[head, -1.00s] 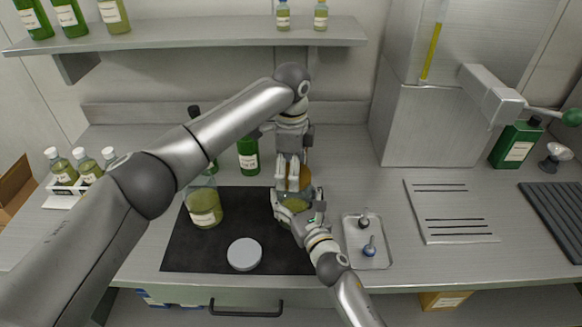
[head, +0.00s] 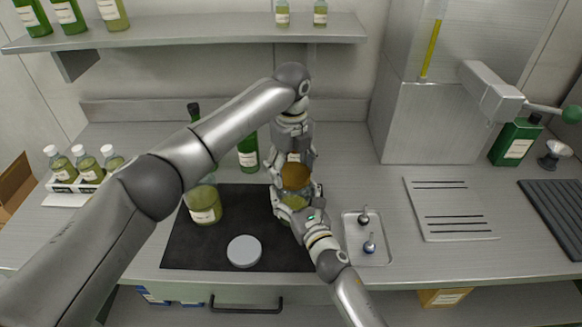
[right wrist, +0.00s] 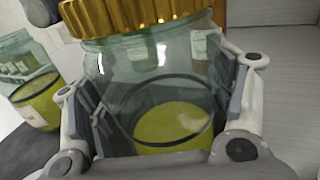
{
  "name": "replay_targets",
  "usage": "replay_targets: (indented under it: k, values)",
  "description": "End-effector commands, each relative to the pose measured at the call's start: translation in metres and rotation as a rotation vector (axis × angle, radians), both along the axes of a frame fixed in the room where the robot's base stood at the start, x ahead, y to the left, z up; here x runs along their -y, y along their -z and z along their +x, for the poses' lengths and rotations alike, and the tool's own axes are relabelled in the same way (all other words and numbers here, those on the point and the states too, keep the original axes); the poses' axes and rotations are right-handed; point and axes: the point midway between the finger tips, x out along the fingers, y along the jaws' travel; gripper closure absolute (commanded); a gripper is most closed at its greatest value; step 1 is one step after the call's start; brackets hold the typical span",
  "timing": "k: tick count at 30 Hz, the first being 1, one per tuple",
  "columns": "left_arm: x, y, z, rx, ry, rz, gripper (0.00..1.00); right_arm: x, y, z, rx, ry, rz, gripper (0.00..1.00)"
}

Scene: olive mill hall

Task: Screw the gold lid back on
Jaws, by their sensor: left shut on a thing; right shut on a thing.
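The gold lid (head: 295,177) is at the mouth of a clear glass jar holding yellow-green oil; I cannot tell how tightly it sits. The ribbed gold lid (right wrist: 140,14) also shows above the jar (right wrist: 165,95) in the right wrist view. My left gripper (head: 294,172) comes from above, with its fingers on both sides of the lid, shut on it. My right gripper (head: 297,205) is shut around the jar's body from the front, with a finger on either side in the right wrist view (right wrist: 165,110). The jar is mostly hidden in the head view.
A second oil jar (head: 204,206) and a white disc (head: 244,251) are on the black mat (head: 185,255). A metal tray (head: 366,257) with small tools lies to the right. Green bottles (head: 248,153) stand behind. A shelf (head: 200,37) overhangs the back.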

Motion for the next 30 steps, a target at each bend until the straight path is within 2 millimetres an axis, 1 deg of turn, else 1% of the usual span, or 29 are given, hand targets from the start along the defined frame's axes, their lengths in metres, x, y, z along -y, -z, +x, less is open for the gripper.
replay_targets:
  k: [3,21,25,30]
  values:
    - [0.0011,-0.0006,0.0009,0.000,0.186,-0.001,0.43,0.0002,0.0011,-0.0004,-0.003,0.000,0.001,0.91]
    - [0.0053,-0.0016,0.0030,0.005,1.127,0.005,0.43,0.0004,0.0012,-0.0004,-0.003,0.000,0.001,0.91]
    - [0.0059,-0.0012,0.0024,0.004,1.236,0.003,0.43,0.0003,0.0012,-0.0004,-0.003,0.000,0.001,0.91]
    - [0.0062,-0.0009,0.0024,0.005,1.269,0.001,0.43,0.0002,0.0012,-0.0005,-0.003,0.000,0.001,0.91]
